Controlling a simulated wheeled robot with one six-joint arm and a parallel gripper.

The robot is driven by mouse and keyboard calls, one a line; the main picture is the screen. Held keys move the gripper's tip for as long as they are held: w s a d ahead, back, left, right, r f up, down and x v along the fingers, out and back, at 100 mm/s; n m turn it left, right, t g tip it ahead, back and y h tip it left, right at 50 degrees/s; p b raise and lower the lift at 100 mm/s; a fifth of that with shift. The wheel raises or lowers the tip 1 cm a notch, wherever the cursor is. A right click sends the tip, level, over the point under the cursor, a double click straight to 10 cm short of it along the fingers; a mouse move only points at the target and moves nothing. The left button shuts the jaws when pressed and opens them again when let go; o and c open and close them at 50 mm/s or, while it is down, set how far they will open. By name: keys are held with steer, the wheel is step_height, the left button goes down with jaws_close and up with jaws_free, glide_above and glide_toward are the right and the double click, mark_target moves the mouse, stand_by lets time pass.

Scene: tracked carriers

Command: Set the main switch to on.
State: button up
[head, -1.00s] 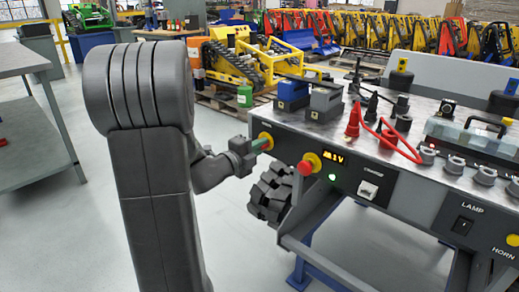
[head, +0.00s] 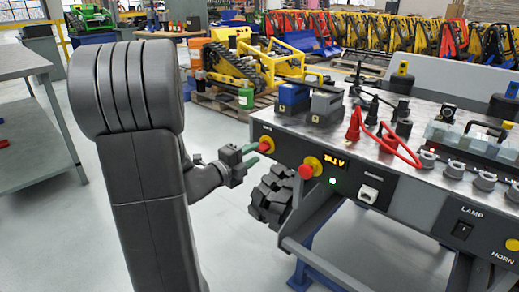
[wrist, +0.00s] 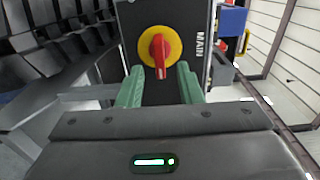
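The main switch (head: 267,144) is a red rotary knob on a round yellow plate, on the dark panel's left end. In the wrist view the knob (wrist: 159,50) stands lengthwise up and down the picture, a pale mark at its lower end, beside sideways lettering "MAIN". My gripper (head: 252,158) is just left of and slightly below the switch, apart from it.
A black track (head: 271,195) is below. Red cables and plugs (head: 354,124) stand on top. Clear floor lies left of the panel.

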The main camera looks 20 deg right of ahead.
mark_target(259, 151)
steer(key=p+v, duration=0.1)
steer(key=v, duration=0.9)
steer(key=shift+p, duration=0.3)
steer(key=shift+d+f, duration=0.1)
steer(key=shift+d, duration=0.1)
steer(key=b+x, duration=0.3)
steer(key=x, duration=1)
steer(key=shift+w+d, duration=0.25)
steer(key=shift+d, duration=0.05)
steer(key=shift+a, duration=0.1)
